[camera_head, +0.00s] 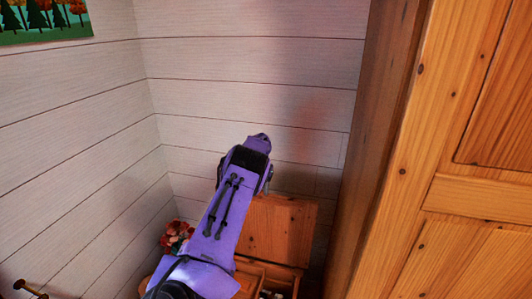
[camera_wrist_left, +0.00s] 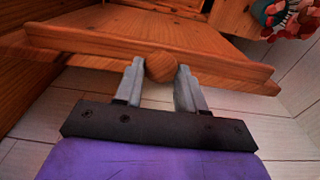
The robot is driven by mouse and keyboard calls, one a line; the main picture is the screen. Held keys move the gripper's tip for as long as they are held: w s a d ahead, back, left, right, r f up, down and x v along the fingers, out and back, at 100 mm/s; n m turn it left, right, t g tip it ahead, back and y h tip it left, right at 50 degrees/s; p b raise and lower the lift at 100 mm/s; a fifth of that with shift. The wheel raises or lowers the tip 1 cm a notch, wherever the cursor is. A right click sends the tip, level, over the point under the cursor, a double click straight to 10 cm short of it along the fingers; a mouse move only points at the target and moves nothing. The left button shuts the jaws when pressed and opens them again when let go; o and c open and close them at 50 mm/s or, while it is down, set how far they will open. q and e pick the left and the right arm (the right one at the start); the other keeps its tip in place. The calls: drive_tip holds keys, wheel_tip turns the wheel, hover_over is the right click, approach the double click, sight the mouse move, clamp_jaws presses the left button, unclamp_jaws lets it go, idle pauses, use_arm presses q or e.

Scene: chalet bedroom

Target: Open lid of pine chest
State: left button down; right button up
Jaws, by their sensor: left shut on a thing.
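The pine chest's lid (camera_head: 285,228) stands raised at the back of the chest in the head view. Below it the open chest (camera_head: 280,272) shows part of its inside, with small items I cannot make out. In the left wrist view the lid edge (camera_wrist_left: 90,42) runs across the picture, with a round wooden knob (camera_wrist_left: 161,66) on it. My left gripper (camera_wrist_left: 159,76) has its two grey fingers on either side of the knob, shut on it. In the head view my purple left arm covers part of the chest and lid, and the fingers are hidden. My right gripper is not in view.
A tall pine wardrobe (camera_head: 400,170) stands close on the right. Plank walls (camera_head: 250,60) meet in a corner behind the chest. Red flowers (camera_head: 176,236) are left of my arm. A wooden peg-like piece (camera_head: 30,289) shows at lower left.

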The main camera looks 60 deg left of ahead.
use_arm(q)
drive_tip(key=shift+w+a+f, duration=0.1)
drive_tip(key=shift+w+a, duration=0.1)
drive_tip(key=shift+a, duration=0.1)
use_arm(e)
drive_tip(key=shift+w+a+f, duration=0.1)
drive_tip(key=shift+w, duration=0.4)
use_arm(q)
drive_tip(key=c, duration=0.9)
unclamp_jaws()
drive_tip(key=shift+o, duration=1.2)
drive_tip(key=shift+w, duration=0.1)
drive_tip(key=shift+w+a+f, duration=0.1)
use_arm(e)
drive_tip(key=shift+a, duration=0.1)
use_arm(q)
wheel_tip(320, 180, up, 11)
drive_tip(key=b, duration=0.1)
drive_tip(key=shift+f+b, duration=0.2)
drive_tip(key=shift+b, duration=0.2)
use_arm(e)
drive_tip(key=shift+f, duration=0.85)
